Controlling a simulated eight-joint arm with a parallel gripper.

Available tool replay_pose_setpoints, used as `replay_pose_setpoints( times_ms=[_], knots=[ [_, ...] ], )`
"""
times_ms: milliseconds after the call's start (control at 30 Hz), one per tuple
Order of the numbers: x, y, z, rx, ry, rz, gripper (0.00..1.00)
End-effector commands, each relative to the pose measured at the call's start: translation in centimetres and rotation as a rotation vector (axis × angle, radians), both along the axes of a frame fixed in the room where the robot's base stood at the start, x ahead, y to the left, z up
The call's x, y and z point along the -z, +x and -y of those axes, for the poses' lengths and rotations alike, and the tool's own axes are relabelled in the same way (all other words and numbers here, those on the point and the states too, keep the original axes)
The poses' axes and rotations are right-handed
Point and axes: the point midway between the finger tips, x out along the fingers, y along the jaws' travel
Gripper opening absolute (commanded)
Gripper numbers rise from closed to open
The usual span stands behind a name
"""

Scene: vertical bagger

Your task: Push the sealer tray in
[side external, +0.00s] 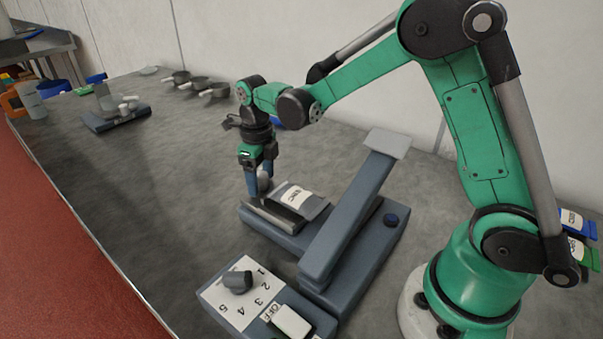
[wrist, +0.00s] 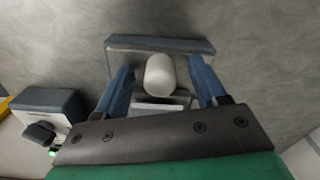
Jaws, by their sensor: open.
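The sealer (side external: 352,238) is a blue-grey machine with a sloping arm over a flat base. What looks like its tray (side external: 272,217) is a narrow grey plate on the base's left part; it also shows as a blue-edged plate in the wrist view (wrist: 125,45). A pale rounded knob (wrist: 160,76) stands up at the tray. My gripper (side external: 262,190) is open and pointing down over the tray, with one finger on each side of the knob in the wrist view (wrist: 160,72). I cannot tell whether either finger touches it.
A control box (side external: 215,315) with a numbered dial (side external: 238,280) and a white switch (side external: 291,321) sits in front of the sealer. A scale (side external: 116,117) and several small pans (side external: 198,84) stand farther back. The table left of the sealer is clear.

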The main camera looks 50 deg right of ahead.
Motion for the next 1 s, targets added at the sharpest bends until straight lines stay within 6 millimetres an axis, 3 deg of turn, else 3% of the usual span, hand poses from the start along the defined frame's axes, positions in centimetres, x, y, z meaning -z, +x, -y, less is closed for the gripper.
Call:
replay_pose_setpoints(
  times_ms=[200,400,433,633,1000],
  knots=[
    [0.0,0.0,0.0,-0.001,0.000,0.000,0.62],
    [0.0,0.0,0.0,-0.001,0.000,0.000,0.05],
    [0.0,0.0,0.0,-0.001,0.000,0.000,0.00],
    [0.0,-0.4,0.0,-0.001,0.000,0.000,0.00],
    [0.0,-3.0,0.0,-0.001,0.000,0.000,0.00]
  ],
)
